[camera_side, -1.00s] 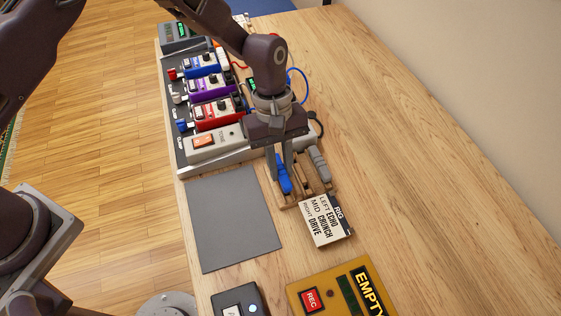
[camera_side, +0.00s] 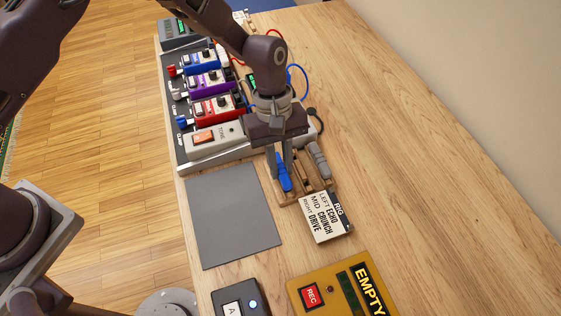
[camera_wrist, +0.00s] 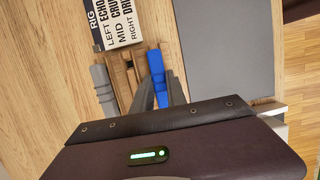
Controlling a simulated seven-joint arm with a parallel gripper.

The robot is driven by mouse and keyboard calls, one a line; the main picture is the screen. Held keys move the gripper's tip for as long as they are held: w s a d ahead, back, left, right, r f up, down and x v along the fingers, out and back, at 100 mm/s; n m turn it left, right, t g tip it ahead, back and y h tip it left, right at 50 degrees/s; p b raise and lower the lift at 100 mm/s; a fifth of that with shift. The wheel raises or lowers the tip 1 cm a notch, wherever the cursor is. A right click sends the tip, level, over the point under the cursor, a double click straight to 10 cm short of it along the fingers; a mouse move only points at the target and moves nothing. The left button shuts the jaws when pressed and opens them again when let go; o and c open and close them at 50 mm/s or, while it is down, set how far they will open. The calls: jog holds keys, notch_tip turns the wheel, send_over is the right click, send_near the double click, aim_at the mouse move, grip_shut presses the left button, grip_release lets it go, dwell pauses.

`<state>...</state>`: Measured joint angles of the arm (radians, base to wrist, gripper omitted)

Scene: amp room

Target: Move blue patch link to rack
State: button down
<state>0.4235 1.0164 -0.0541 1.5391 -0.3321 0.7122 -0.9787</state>
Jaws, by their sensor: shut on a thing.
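The blue patch link (camera_side: 283,173) is at the left part of the wooden rack (camera_side: 289,201). It also shows in the wrist view (camera_wrist: 157,72), where it lies along the rack's right side. My gripper (camera_side: 284,178) is over the rack, pointing down, with its fingers shut on the blue link. In the wrist view the fingers (camera_wrist: 163,98) are partly hidden by the gripper body. A grey link (camera_side: 319,160) lies in the rack's right slot, and the middle slot looks empty. I cannot tell whether the blue link is fully seated.
A label card reading RIG (camera_side: 326,216) stands in front of the rack. A grey mat (camera_side: 232,216) lies to the left. The pedalboard (camera_side: 185,140) with several pedals is behind. A yellow box marked EMPTY (camera_side: 340,290) and a dark switch box (camera_side: 240,299) are in front. The table's right side is clear.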

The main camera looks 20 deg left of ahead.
jog(key=shift+f, duration=0.15)
jog(key=c, duration=1.3)
grip_release()
jog(key=c, duration=0.3)
jog(key=shift+o, duration=1.3)
jog(key=shift+r, duration=3.55)
